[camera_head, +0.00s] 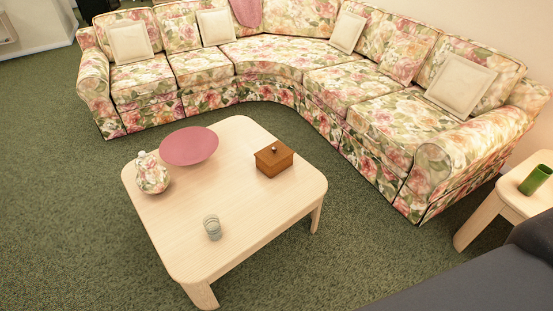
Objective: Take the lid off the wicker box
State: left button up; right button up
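A small brown box (273,163) stands on the right part of the light wooden coffee table (245,222). Its lid (273,153) sits on top and has a small knob in the middle. Whether it is woven wicker is too small to tell. Neither of my grippers shows in the head view.
On the same table are a pink bowl (189,146), a floral vase (151,175) and a clear glass (212,228). A floral corner sofa (270,55) stands behind and to the right. A side table (490,215) with a green glass (535,180) is at right. Green carpet is open at left.

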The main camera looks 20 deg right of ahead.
aim_at(272, 154)
jog(key=i+l+u, duration=0.25)
jog(key=i+l, duration=1.1)
